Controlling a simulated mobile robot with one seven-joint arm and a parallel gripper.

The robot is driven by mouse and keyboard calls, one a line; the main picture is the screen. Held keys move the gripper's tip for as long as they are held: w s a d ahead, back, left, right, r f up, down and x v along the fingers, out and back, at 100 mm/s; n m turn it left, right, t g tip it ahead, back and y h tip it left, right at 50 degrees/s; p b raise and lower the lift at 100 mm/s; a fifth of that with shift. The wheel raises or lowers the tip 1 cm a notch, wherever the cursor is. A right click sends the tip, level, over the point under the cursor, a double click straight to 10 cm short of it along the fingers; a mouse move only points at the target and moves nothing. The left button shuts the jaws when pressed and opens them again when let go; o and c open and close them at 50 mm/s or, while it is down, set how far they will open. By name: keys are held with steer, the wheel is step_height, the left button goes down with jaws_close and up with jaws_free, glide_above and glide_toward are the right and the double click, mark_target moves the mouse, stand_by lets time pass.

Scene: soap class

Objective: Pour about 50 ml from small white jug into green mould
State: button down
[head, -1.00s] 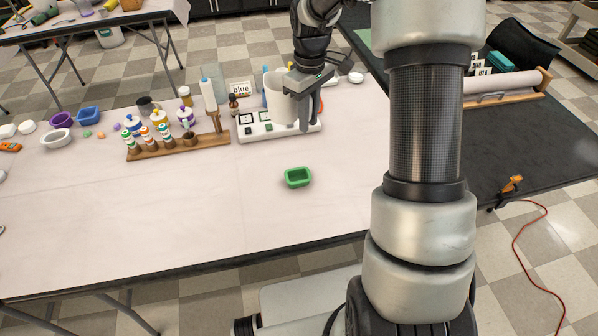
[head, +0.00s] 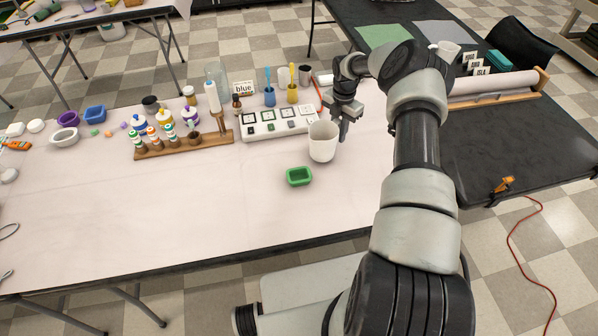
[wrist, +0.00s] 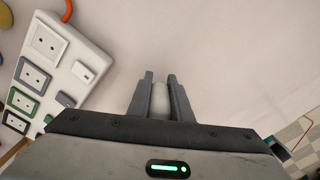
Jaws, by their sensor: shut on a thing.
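The small white jug (head: 322,145) is upright in the head view, in front of the white hotplate unit's right end. My gripper (head: 344,127) is at its right side, fingers pointing down. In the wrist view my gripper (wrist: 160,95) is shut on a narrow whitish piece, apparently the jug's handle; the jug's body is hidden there. I cannot tell whether the jug touches the table, nor how full it is. The green mould (head: 299,176) sits on the table, in front and a little left of the jug, apart from it.
Behind the jug is the white unit (head: 262,131) with square pads, also in the wrist view (wrist: 58,62). Blue (head: 269,97) and yellow (head: 292,94) cups stand behind it. A wooden bottle rack (head: 185,147) is at left. The table's front is clear.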

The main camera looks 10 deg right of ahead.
steer(key=shift+d+f, duration=0.3)
steer(key=shift+n, duration=0.3)
steer(key=shift+r, duration=0.1)
